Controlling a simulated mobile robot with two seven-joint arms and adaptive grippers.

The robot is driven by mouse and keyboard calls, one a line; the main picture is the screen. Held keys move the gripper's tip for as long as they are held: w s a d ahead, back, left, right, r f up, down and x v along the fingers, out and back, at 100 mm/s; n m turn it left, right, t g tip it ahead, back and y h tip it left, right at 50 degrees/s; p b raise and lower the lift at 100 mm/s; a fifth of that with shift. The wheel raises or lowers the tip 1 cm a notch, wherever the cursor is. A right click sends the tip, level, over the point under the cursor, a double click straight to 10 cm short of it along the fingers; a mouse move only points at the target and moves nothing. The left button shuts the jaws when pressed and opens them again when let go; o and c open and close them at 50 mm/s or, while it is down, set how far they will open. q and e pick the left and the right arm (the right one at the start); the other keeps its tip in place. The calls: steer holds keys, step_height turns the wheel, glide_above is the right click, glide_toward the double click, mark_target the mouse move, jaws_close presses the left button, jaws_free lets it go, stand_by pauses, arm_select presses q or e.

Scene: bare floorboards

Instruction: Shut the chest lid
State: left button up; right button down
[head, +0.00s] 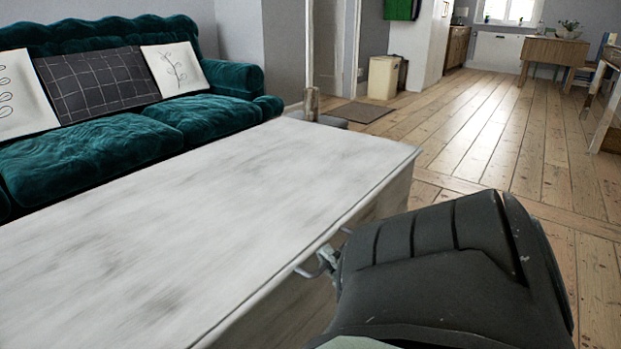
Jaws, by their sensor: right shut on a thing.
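The chest (190,215) has a broad, worn white top that looks flat and level, filling the left and middle of the head view. A thin metal handle (303,271) shows on its right-hand side, just below the top's edge. My right gripper (328,260) is at this side of the chest, shut on the handle. My dark arm hides part of the handle and much of the chest's side. I cannot tell whether there is a gap under the lid's edge. My left gripper is not in view.
A teal sofa (100,150) with cushions stands close behind the chest at the left. A post with a grey base (335,121) stands past the chest's far corner. Open floorboards (500,140) stretch to the right and back. A wooden table (553,50) stands far off.

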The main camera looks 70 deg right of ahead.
steer(key=shift+s+f, duration=0.15)
steer(key=shift+f, duration=0.6)
steer(key=shift+s+f, duration=0.1)
steer(key=shift+f, duration=0.6)
steer(key=c, duration=1.9)
jaws_free()
steer(key=shift+f, duration=0.15)
steer(key=shift+w+r, duration=0.1)
steer(key=shift+r, duration=0.15)
